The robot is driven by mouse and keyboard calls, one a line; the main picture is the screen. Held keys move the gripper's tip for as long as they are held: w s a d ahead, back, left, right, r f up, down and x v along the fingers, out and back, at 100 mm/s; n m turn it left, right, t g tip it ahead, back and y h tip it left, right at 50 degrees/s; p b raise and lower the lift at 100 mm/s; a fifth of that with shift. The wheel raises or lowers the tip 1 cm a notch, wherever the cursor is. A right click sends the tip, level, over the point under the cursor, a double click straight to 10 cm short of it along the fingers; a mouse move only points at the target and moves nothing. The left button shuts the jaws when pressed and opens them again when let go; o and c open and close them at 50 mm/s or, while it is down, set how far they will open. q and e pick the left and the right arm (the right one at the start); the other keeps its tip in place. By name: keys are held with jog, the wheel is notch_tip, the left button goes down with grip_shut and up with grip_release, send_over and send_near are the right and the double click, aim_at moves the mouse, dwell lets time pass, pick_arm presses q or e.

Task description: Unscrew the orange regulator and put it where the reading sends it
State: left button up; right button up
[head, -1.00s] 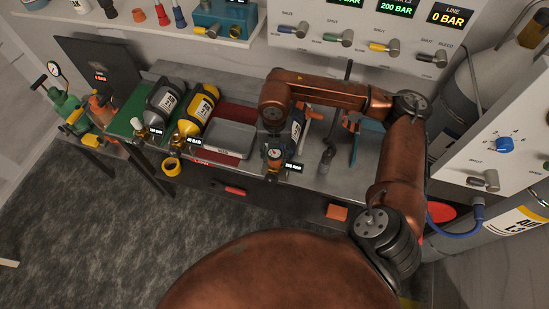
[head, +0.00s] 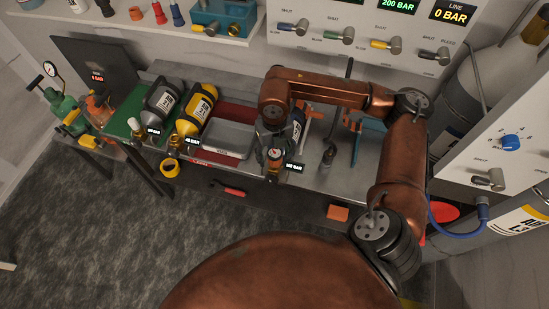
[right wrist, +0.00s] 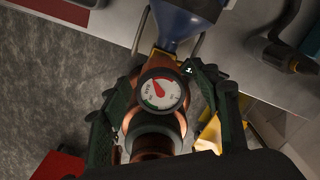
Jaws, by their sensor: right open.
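The orange regulator (right wrist: 157,105), copper-orange with a round white gauge, sits at the neck of a blue cylinder (right wrist: 185,18) in the right wrist view. I cannot tell how far it is threaded. My right gripper (right wrist: 160,90) is open, with its dark green fingers on either side of the regulator. In the head view, my right gripper (head: 270,146) is over the bench's front edge, partly hiding the regulator (head: 274,165) and the cylinder (head: 299,122) behind it. A tag beside it seems to read 100 BAR. My left gripper is out of view.
A dark cylinder (head: 162,101) and a yellow one (head: 199,105) lie left of a grey tray (head: 230,139). A green fitting with a gauge (head: 62,105) stands at the far left. A valve panel (head: 360,38) hangs behind; its LINE display reads 0 BAR.

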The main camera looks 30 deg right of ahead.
notch_tip(320, 180, up, 12)
dwell(0.5)
